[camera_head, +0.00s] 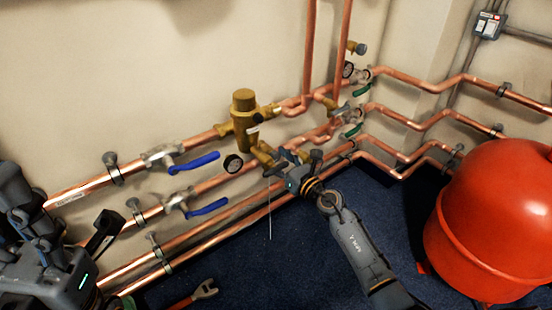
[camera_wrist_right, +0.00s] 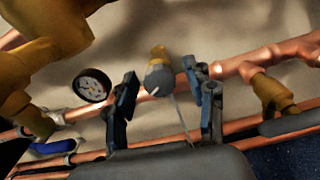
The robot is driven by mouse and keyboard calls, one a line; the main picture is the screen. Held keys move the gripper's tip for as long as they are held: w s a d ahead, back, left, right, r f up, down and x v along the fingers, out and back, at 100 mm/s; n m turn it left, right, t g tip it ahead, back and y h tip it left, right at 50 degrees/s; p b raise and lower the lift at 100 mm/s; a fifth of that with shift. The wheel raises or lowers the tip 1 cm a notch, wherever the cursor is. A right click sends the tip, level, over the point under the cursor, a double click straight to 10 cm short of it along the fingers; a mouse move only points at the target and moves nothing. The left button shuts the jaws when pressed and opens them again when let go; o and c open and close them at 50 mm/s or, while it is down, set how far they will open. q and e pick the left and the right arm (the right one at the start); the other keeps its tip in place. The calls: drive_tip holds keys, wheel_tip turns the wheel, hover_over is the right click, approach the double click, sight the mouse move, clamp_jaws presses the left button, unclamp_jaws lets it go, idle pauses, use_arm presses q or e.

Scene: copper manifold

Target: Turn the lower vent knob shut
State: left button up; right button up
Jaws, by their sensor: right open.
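The lower vent knob (camera_wrist_right: 158,80) is a grey cap with a small white mark on a brass stub in the right wrist view. It sits between the two fingers of my right gripper (camera_wrist_right: 161,76), with a visible gap on each side. In the head view my right gripper (camera_head: 281,161) is open beside the brass valve body (camera_head: 245,120), and it hides the lower knob. A similar grey knob (camera_head: 361,48) stands higher on the pipework. My left gripper (camera_head: 100,236) is at the lower left; its finger opening is unclear.
Copper pipes run along the wall, with blue lever handles (camera_head: 196,162) and green ones (camera_head: 362,90). A round gauge (camera_head: 233,163) is close to my right gripper. A red tank (camera_head: 497,220) stands at right. A wrench (camera_head: 205,289) lies on the dark blue floor.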

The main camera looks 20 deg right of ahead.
clamp_jaws()
